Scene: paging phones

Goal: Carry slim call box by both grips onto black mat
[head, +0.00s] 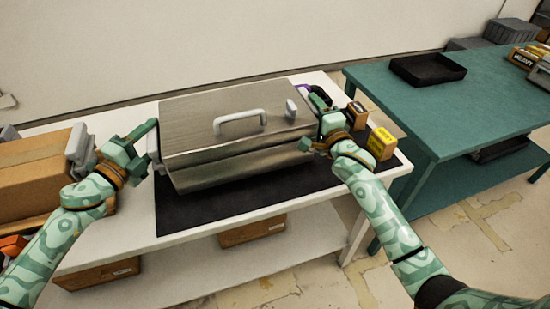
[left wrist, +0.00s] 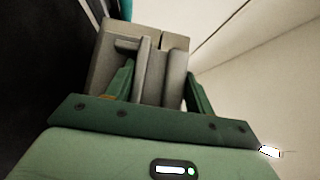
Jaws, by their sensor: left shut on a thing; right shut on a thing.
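The slim call box (head: 215,150) is a brushed grey metal box with a pale top handle. It is over the black mat (head: 200,215) on the white table; I cannot tell whether its underside touches the mat. My left gripper (head: 150,140) is shut on the grip at the box's left end. In the left wrist view, the fingers (left wrist: 158,85) stand either side of the grey grip (left wrist: 145,68) on the box end (left wrist: 108,52). My right gripper (head: 318,140) is shut at the box's right end, where the grip is mostly hidden.
A cardboard box (head: 35,180) stands left of my left gripper. A yellow box (head: 381,144) and a small brown box (head: 356,115) stand close to my right gripper. A teal table (head: 440,110) at the right bears a black tray (head: 428,80). The mat's front strip is bare.

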